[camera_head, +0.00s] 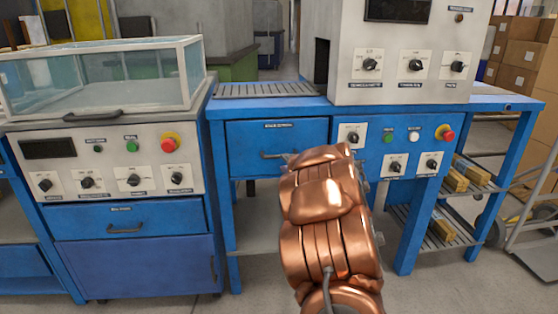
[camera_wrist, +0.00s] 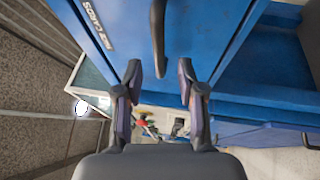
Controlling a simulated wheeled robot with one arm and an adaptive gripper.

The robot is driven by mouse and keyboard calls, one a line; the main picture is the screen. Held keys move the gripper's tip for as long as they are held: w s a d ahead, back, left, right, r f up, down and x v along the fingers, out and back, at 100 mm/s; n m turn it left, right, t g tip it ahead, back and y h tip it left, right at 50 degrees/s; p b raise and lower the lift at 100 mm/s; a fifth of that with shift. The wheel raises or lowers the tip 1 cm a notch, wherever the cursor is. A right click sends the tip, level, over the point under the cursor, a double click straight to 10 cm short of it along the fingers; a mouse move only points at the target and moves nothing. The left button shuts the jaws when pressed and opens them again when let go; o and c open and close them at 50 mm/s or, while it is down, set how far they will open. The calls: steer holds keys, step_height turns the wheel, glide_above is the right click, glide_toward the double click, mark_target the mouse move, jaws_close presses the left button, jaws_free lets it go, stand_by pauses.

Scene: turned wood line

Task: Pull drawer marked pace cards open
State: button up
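The blue drawer (camera_head: 250,138) sits under the middle bench top and looks shut. Its label is too small to read in the head view; in the wrist view, a label (camera_wrist: 97,24) ending in what looks like "cards" shows on the blue front (camera_wrist: 205,25). The dark handle (camera_head: 270,155) is partly covered by my arm in the head view. In the wrist view, the handle (camera_wrist: 158,40) runs from the top edge down to between the fingertips. My gripper (camera_wrist: 159,82) is open, one finger on each side of the handle's end, with no visible contact. The head view hides my gripper behind my copper arm.
A left cabinet has another blue drawer (camera_head: 130,220) and a glass-walled case (camera_head: 100,80) on top. A control panel with knobs and a red button (camera_head: 445,132) is right of the drawer. A hand truck (camera_head: 535,200) stands far right. Grey floor lies in front.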

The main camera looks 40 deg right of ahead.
mark_target(279, 156)
steer(key=shift+b+x, duration=0.5)
steer(key=shift+x, duration=2.05)
jaws_close()
